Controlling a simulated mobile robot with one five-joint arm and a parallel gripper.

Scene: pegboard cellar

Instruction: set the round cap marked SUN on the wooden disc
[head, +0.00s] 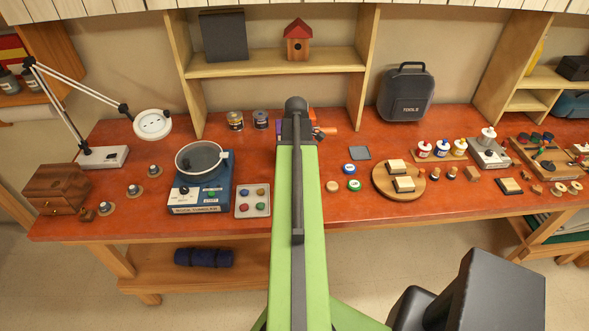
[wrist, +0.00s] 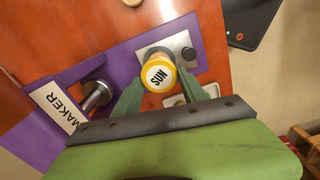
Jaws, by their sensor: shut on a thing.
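The round yellow cap marked SUN (wrist: 158,76) shows in the wrist view between the two green fingers of my gripper (wrist: 160,90), which is shut on it. The cap is in front of a grey plate (wrist: 183,52) on a purple device lettered "MAKER" (wrist: 66,111); I cannot tell whether it touches the plate. In the head view my arm hides the gripper and the cap. A small pale wooden disc (head: 333,187) lies on the red bench, right of my arm.
A blue cap (head: 348,169) and a green cap (head: 354,185) lie close to the wooden disc. A round wooden board (head: 381,190) with pale blocks is to their right. A tray of coloured pieces (head: 240,210) and a blue tumbler machine (head: 214,190) stand left of my arm.

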